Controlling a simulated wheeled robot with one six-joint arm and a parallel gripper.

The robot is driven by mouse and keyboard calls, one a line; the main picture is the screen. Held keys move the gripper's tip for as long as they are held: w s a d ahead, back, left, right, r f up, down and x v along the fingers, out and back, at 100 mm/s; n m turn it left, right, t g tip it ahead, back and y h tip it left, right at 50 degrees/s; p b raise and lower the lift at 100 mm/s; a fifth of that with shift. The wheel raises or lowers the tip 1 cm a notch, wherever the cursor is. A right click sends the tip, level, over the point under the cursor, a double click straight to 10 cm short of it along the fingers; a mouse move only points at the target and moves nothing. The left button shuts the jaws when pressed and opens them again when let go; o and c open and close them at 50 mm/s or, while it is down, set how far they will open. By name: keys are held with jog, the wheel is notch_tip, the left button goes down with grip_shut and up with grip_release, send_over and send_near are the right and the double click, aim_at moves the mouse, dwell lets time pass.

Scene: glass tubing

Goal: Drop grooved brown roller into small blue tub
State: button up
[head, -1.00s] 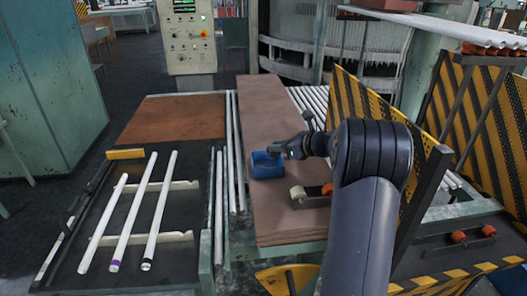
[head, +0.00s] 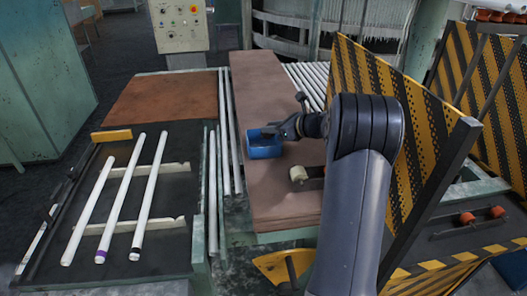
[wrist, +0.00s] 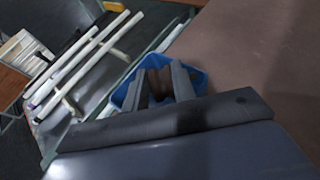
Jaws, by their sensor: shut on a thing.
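The small blue tub (head: 263,151) stands on the long brown board. My gripper (head: 271,132) is at the tub's top, reaching in from the right. In the wrist view the two dark fingers (wrist: 158,92) are over the tub's opening, with the blue rim (wrist: 199,80) around them. A brown piece (wrist: 160,82), which looks like the grooved brown roller, shows between the fingers. Its grooves are too blurred to make out, and the roller cannot be made out in the head view. The tub's floor is mostly hidden by the fingers.
A cream roller (head: 298,173) lies on the board (head: 265,90) to the right of the tub, partly behind my arm. White tubes (head: 121,199) lie on the dark rack at left. A yellow-and-black striped panel (head: 372,110) stands close to the right of my arm.

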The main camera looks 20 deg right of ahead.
jog(key=shift+f, duration=0.15)
jog(key=o, duration=1.1)
jog(key=shift+c, duration=0.2)
jog(key=b+v, duration=0.1)
jog(key=v, duration=0.6)
jog(key=shift+s+d+b, duration=0.15)
jog(key=shift+s+b, duration=0.05)
jog(key=shift+b, duration=0.2)
jog(key=shift+w, duration=0.1)
